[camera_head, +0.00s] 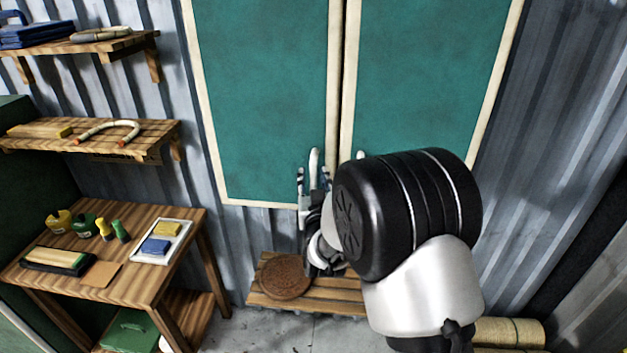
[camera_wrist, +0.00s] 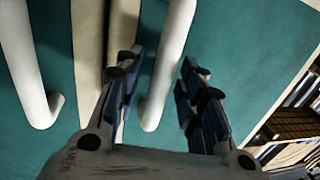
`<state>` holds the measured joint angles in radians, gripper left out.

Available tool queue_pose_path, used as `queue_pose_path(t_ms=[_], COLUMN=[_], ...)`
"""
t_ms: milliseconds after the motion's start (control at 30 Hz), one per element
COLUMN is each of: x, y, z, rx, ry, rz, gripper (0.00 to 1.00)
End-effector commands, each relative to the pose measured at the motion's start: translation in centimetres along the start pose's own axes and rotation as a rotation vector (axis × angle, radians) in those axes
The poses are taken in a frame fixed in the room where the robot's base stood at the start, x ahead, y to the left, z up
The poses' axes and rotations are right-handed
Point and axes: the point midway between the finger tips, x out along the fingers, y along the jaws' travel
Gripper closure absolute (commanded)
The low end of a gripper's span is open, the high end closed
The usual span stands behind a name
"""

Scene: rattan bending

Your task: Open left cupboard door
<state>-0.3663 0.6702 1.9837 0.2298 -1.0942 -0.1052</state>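The cupboard's left door (camera_head: 262,100) is a teal panel in a cream frame and looks closed. Its pale upright handle (camera_head: 314,160) is near the door's lower inner edge. My gripper (camera_head: 313,178) is at this handle, fingers pointing up at the door. In the wrist view, the left door's handle (camera_wrist: 170,45) runs between the two spread fingers of my gripper (camera_wrist: 160,65). The fingers are open, with a gap to the handle on the right side; contact on the left side is unclear. The right door's handle (camera_wrist: 30,75) is outside the fingers.
The right door (camera_head: 425,85) is closed too, its handle mostly hidden by my arm. A wooden pallet (camera_head: 335,290) with a brown round disc (camera_head: 285,277) lies below. A workbench (camera_head: 185,230) and wall shelves (camera_head: 150,130) stand left. Rolls (camera_head: 510,332) lie at lower right.

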Motion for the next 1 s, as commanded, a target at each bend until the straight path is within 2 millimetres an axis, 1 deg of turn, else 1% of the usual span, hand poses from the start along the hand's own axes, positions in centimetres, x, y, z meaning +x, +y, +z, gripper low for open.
queue_pose_path(t_ms=[233, 767, 800, 1000], x=[0.08, 0.06, 0.05, 0.05], y=[0.0, 0.0, 0.01, 0.01], z=[0.02, 0.01, 0.01, 0.01], rx=[0.0, 0.0, 0.0, 0.0], ry=[0.0, 0.0, 0.0, 0.0], rz=[0.0, 0.0, 0.0, 0.0], gripper=[0.64, 0.98, 1.0, 1.0])
